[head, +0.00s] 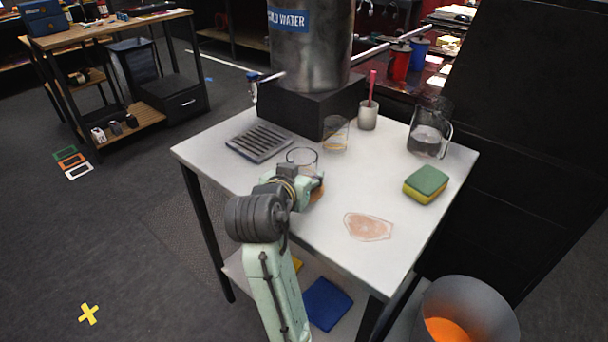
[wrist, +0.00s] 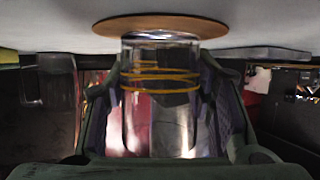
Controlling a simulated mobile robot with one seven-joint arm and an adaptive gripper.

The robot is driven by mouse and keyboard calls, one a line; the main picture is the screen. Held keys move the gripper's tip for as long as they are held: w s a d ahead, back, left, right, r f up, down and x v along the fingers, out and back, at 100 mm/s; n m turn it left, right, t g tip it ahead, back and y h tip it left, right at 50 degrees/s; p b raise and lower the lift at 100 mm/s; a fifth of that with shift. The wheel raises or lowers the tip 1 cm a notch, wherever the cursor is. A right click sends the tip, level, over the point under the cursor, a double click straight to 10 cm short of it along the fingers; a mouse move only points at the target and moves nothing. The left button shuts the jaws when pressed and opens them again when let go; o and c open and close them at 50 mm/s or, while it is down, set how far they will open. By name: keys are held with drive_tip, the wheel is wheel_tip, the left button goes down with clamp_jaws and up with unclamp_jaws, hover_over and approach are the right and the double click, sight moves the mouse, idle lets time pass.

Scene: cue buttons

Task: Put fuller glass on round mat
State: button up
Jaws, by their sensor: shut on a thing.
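My gripper (head: 300,178) is shut on a clear glass (head: 302,157) near the front left of the white table. In the wrist view this glass (wrist: 160,110) stands between the fingers and has thin yellow bands around it. The round mat (wrist: 112,27) is a flat brown disc at the glass's base end. Its edge also shows as an orange-brown sliver beside my gripper in the head view (head: 318,192). I cannot tell whether the base touches the mat. A second glass (head: 335,133), with a little amber at its bottom, stands farther back. The held glass's fill level is unclear.
A slatted drip tray (head: 259,142) lies at the left below a steel water tank (head: 312,45). A cup (head: 368,115) with a pink stick, a pitcher (head: 426,138) and a sponge (head: 425,185) stand at the right. A pale orange puddle (head: 368,227) lies near the front edge.

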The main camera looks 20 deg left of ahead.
drive_tip(key=shift+f, duration=0.2)
drive_tip(key=o, duration=1.3)
drive_tip(key=shift+r, duration=0.1)
